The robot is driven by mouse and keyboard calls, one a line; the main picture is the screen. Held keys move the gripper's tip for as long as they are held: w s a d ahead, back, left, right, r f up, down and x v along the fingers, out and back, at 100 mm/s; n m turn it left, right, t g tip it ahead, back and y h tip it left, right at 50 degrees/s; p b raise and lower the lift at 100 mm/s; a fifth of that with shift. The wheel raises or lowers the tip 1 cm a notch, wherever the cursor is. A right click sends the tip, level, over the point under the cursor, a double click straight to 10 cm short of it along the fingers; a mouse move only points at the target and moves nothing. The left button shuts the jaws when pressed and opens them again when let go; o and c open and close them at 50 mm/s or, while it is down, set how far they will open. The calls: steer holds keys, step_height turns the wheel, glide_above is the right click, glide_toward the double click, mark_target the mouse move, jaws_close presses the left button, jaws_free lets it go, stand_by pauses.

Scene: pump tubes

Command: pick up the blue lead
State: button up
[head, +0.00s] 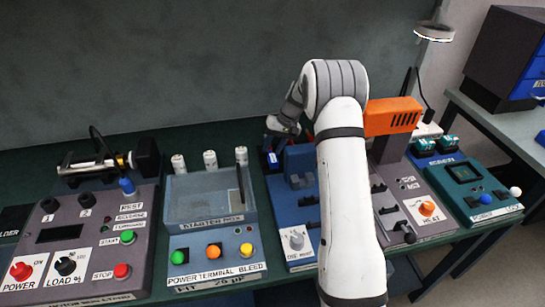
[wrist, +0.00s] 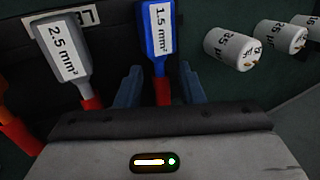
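The blue lead (wrist: 160,35) has a white label reading 1.5 mm² and a red end. In the wrist view it lies upright in the picture, its red end between my two gripper fingers. My gripper (wrist: 161,88) is open, with one blue finger on each side of the red end and a gap showing on both sides. How deep the fingers reach around it is hard to tell. In the head view my gripper (head: 270,143) is small and partly hidden by my wrist, beside a blue labelled piece (head: 273,160) that looks like the lead.
A grey lead (wrist: 65,50) marked 2.5 mm² is close to the left, with an orange piece (wrist: 15,130) beyond it. White capacitors (wrist: 228,48) lie to the right. A grey tray (head: 205,205), a blue fixture (head: 305,215) and an orange heater (head: 391,117) crowd the bench.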

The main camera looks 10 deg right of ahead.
steer(key=shift+a+f, duration=0.15)
steer(key=shift+f, duration=0.3)
jaws_close()
